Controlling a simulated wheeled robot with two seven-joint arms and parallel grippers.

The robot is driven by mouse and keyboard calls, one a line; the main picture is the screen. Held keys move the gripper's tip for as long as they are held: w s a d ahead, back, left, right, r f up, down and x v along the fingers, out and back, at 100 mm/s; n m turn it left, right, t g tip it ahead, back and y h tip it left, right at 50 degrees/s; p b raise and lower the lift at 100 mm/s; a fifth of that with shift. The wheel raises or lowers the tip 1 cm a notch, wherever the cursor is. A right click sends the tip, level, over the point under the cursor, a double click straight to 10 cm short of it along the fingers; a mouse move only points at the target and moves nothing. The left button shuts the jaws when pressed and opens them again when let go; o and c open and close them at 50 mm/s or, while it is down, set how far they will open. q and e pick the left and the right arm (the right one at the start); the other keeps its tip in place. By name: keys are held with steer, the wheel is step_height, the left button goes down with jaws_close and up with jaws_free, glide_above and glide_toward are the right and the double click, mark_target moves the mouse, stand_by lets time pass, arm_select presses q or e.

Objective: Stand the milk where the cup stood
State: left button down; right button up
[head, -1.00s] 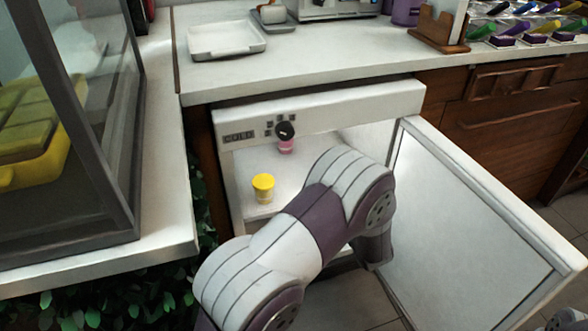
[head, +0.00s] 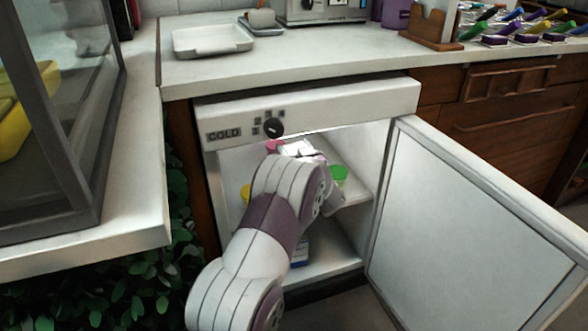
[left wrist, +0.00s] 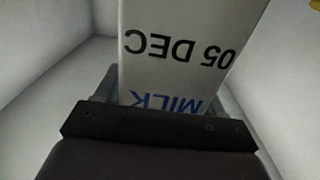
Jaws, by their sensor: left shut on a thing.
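In the left wrist view, a white milk carton (left wrist: 178,50) with "05 DEC" and a blue "MILK" print sits between the fingers of my left gripper (left wrist: 168,98), which is shut on it. The print is upside down there. In the head view my left arm reaches into the open fridge, and its hand is at the upper shelf, mostly hidden by the arm. A green cup (head: 338,174) stands right of the hand. A pink cup (head: 273,146) and a yellow cup (head: 246,194) show partly at the left. My right gripper is out of view.
The fridge door (head: 465,230) stands wide open to the right. A blue and white item (head: 300,252) stands on the lower level, partly hidden by my arm. The counter (head: 330,62) above carries a white tray (head: 213,40). A glass case (head: 60,130) stands at the left.

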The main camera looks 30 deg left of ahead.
arm_select(q)
step_height(320, 180, down, 5)
steer(key=b, duration=0.4)
steer(key=shift+w+a, duration=0.1)
steer(key=shift+w, duration=0.05)
steer(key=shift+r+p, duration=0.3)
steer(key=shift+f, duration=0.15)
steer(key=shift+c, duration=0.6)
jaws_free()
